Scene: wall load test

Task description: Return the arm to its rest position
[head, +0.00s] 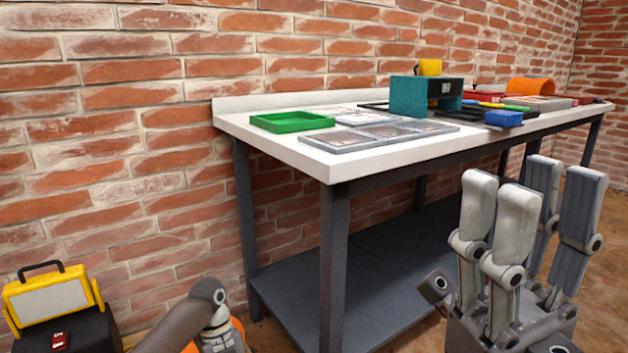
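My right gripper (532,190) is at the lower right, in front of the workbench. Its grey jointed fingers point up and stand apart, with nothing between them. It is open and clear of the bench top in the picture. At the lower left, a grey jointed part of my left arm (208,300) reaches in from the bottom edge. Its fingertips cannot be made out, so I cannot tell whether the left gripper is open or shut.
A workbench (330,170) with a lower shelf (345,298) stands along a brick wall. It carries a green tray (292,121), grey panels (375,136), a teal box (412,97) and an orange curved piece (531,86). A yellow case (50,297) sits at the lower left.

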